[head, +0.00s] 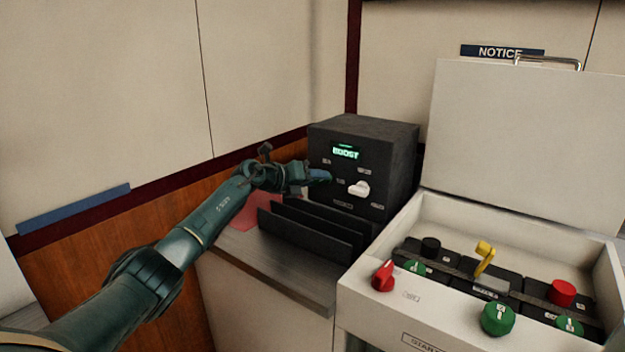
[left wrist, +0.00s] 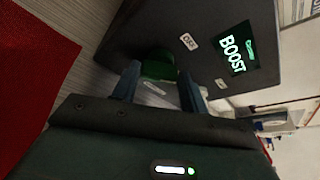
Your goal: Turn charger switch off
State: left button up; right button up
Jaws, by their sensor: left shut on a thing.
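The charger is a dark box (head: 393,155) with a lit display reading BOOST (head: 345,153); the display also shows in the left wrist view (left wrist: 236,49). A white knob (head: 358,188) sits on its face below the display. My left gripper (head: 322,176) is at the left part of that face and hides some of it. In the left wrist view, its fingers (left wrist: 160,82) are shut on a green knob (left wrist: 158,66) by the box face, near an OFF label (left wrist: 190,41). I cannot tell whether the green and white parts belong together. My right gripper is not in view.
Black upright dividers (head: 310,235) stand before the charger on a grey counter (head: 270,268). A red sheet (head: 243,217) lies left of them. At right, an open white case (head: 400,318) holds red (head: 383,277), green (head: 498,318) and yellow (head: 484,258) controls. A wall stands left.

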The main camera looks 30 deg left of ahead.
pick_arm(q)
jog(key=o, duration=1)
jog(key=v, duration=1.3)
jog(key=shift+s+p, duration=0.1)
jog(key=shift+p, duration=0.25)
